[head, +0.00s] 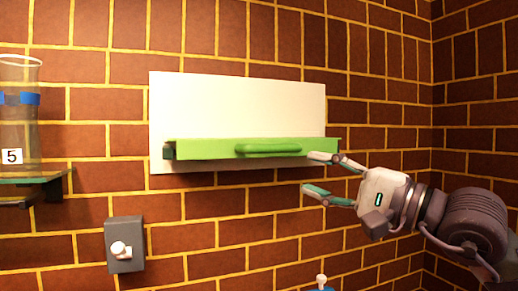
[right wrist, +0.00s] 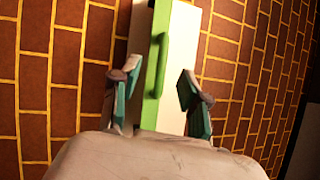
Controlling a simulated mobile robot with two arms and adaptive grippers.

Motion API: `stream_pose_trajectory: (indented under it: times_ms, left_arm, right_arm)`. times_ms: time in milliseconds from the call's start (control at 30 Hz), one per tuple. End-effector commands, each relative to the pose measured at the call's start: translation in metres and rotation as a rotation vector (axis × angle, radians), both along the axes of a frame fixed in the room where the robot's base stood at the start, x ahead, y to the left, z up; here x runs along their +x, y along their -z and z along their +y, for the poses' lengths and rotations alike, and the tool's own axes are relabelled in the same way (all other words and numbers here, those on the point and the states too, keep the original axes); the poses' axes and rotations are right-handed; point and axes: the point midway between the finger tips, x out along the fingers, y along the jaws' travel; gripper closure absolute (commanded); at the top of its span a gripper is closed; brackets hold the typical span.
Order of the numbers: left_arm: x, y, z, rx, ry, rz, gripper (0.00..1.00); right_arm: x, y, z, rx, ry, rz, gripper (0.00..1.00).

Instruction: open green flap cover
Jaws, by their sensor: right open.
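The green flap cover (head: 210,149) is a long bar across the lower part of a white panel (head: 238,105) on the brick wall. A rounded green handle (head: 268,149) sits on its front. My right gripper (head: 312,174) is open and empty, at the right end of the flap, with its upper finger overlapping the flap's lower right edge in the head view. In the right wrist view the flap (right wrist: 152,115) and its handle (right wrist: 157,65) show between the two open fingers (right wrist: 155,95). I cannot tell whether a finger touches the flap. My left gripper is not in view.
A clear cup with a blue band (head: 22,112) and a label "5" stands on a glass shelf (head: 35,179) at the left. A grey box with a white knob (head: 124,245) is on the wall below. A white-tipped thing (head: 321,281) shows at the bottom edge.

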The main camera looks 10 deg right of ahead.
Motion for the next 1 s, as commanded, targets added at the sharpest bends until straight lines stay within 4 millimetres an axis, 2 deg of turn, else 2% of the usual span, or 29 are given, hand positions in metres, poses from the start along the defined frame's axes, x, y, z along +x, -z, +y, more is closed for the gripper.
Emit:
stream_pose_trajectory:
  times_ms: [33,100,233,367,700,833,1000]
  left_arm:
    - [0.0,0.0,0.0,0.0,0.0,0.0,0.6]
    - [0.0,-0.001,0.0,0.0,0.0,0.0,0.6]
    - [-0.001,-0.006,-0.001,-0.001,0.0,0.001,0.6]
    - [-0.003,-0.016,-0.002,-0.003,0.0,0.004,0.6]
    - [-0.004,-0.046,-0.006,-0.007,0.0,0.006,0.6]
    - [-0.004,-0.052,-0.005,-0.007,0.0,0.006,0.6]
    - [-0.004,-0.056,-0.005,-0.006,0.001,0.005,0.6]
  right_arm:
    - [0.002,-0.007,-0.011,-0.044,0.058,-0.025,0.54]
    - [0.005,-0.012,-0.02,-0.084,0.111,-0.041,0.54]
    - [0.015,-0.017,-0.019,-0.103,0.135,-0.047,0.54]
    - [0.032,-0.022,-0.005,-0.1,0.129,-0.044,0.54]
    - [0.09,-0.035,0.034,-0.097,0.129,-0.044,0.54]
    - [0.106,-0.037,0.044,-0.097,0.129,-0.045,0.54]
    - [0.116,-0.037,0.051,-0.098,0.129,-0.044,0.54]
